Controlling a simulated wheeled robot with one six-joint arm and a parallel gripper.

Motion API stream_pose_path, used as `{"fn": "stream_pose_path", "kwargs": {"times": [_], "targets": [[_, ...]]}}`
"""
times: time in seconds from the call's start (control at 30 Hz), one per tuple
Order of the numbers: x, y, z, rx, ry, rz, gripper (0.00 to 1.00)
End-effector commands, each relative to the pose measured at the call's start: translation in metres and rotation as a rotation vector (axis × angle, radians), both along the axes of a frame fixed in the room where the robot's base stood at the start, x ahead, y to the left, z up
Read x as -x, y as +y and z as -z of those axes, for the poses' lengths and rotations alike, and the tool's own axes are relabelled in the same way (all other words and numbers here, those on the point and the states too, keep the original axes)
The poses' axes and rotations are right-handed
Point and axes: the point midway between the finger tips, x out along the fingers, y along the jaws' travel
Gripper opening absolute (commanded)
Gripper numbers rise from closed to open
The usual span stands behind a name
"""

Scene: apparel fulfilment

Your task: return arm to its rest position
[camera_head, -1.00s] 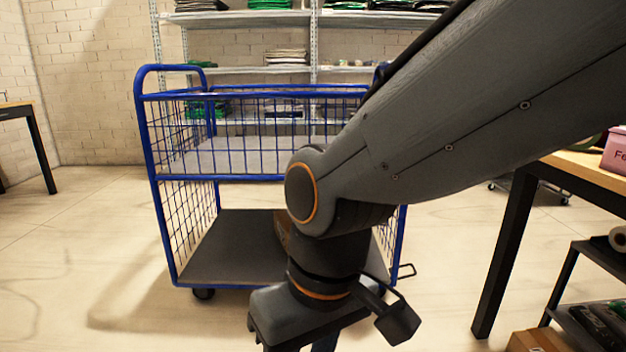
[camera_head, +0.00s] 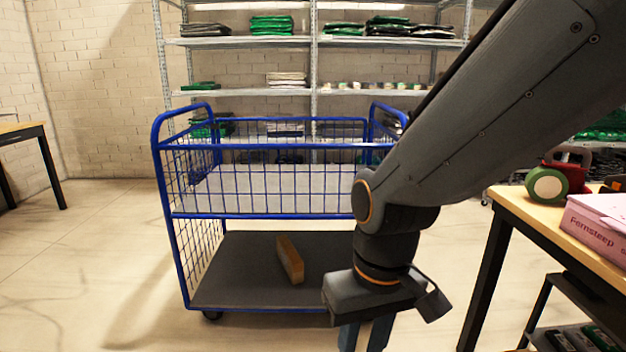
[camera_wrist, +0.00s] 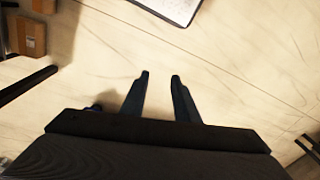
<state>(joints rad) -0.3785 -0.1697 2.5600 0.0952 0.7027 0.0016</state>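My gripper (camera_head: 364,338) hangs pointing down at the lower middle of the head view, in front of the right side of the blue cart. My arm reaches in from the upper right of the head view and covers the cart's right side.
A blue wire cart (camera_head: 262,214) stands ahead, with a brown box (camera_head: 290,260) on its lower deck. Shelving (camera_head: 240,41) with folded garments stands behind. A table (camera_head: 520,207) at right holds a pink box (camera_head: 598,226) and a green tape roll (camera_head: 546,185).

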Motion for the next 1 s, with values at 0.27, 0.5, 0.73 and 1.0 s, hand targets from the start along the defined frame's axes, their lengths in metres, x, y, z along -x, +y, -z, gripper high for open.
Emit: {"fn": "stream_pose_path", "kwargs": {"times": [0.27, 0.5, 0.73, 1.0], "targets": [[0.004, -0.039, -0.059, 0.026, 0.011, 0.105, 0.28], [0.009, -0.073, -0.101, 0.043, 0.02, 0.192, 0.28], [0.018, -0.104, -0.138, 0.059, 0.031, 0.268, 0.28], [0.024, -0.121, -0.156, 0.067, 0.037, 0.311, 0.28]]}}
